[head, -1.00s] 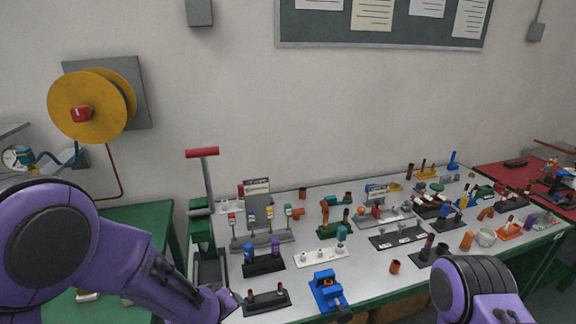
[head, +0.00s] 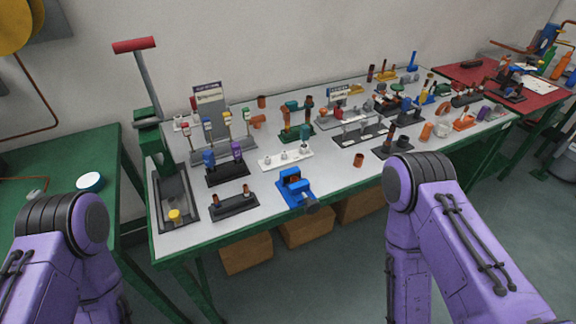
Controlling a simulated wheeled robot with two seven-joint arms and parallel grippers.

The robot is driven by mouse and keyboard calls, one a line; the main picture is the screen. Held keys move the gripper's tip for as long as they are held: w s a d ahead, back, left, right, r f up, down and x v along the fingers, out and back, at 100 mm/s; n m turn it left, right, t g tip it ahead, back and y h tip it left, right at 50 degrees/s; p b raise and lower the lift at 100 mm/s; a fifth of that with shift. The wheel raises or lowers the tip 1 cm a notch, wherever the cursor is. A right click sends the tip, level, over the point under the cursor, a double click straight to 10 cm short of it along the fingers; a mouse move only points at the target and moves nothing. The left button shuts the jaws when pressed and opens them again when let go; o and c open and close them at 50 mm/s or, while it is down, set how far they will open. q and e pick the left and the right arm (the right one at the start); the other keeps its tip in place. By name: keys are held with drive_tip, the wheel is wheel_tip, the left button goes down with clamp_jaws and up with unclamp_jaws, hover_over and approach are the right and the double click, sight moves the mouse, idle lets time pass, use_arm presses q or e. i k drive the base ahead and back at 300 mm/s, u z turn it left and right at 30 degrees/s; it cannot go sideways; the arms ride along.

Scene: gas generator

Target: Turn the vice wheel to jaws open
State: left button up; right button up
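A blue vice (head: 293,188) stands near the front edge of the grey-topped workbench. Its dark wheel (head: 312,203) faces the front of the bench. The gap between its jaws is too small to judge. My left arm is at the lower left and my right arm is at the lower right. Both arms bend down out of the picture, so neither gripper shows. Nothing of mine touches the vice.
The workbench (head: 236,228) carries many small fixtures and pipe pieces behind and beside the vice. A tall red-handled lever tool (head: 148,90) stands at its left end. Boxes (head: 305,232) sit below. A red table (head: 478,72) stands at the right.

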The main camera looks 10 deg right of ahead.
sight(311, 207)
drive_tip(key=u, duration=2.05)
drive_tip(key=k, duration=1.25)
drive_tip(key=z, duration=2)
drive_tip(key=i, duration=0.5)
drive_tip(key=z, duration=0.05)
